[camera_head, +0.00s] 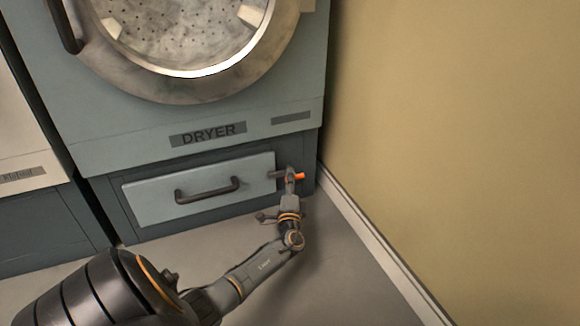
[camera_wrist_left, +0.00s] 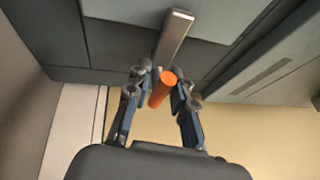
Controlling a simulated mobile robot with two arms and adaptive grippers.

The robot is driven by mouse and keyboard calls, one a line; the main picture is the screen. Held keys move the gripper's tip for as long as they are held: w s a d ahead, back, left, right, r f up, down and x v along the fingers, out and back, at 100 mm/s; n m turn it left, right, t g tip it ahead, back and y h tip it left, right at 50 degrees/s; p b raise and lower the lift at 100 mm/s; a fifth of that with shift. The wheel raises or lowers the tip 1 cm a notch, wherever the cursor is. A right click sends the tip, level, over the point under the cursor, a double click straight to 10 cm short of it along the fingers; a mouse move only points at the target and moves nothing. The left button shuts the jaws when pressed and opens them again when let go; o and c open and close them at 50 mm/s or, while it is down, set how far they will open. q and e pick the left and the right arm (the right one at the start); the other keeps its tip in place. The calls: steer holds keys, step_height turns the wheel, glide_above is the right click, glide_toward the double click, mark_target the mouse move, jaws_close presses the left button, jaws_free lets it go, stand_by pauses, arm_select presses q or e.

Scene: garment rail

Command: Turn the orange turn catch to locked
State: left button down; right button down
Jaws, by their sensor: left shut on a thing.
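The orange turn catch (camera_head: 300,177) is at the right end of the drawer front below the dryer. Its grey bar (camera_head: 276,174) reaches left onto the edge of the drawer front (camera_head: 145,198). My left gripper (camera_head: 291,175) is at the catch, its fingers hiding part of it. In the left wrist view my left gripper (camera_wrist_left: 162,88) has one finger on each side of the orange knob (camera_wrist_left: 162,89), shut on it. The grey bar (camera_wrist_left: 174,37) shows there beyond the knob. My right gripper is not in view.
The dryer (camera_head: 220,135) stands above the drawer, with its round door (camera_head: 185,88). The drawer has a dark handle (camera_head: 207,190). A tan wall (camera_head: 450,130) with a white skirting (camera_head: 385,258) stands close on the right. Grey floor (camera_head: 335,290) is clear in front.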

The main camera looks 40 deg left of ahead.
arm_select(q)
steer(key=shift+d+r, duration=0.1)
steer(key=shift+d, duration=0.1)
steer(key=c, duration=1.2)
jaws_free()
steer(key=v, duration=0.7)
steer(key=shift+s+d, duration=0.1)
steer(key=shift+s, duration=0.05)
steer(key=shift+s, duration=0.1)
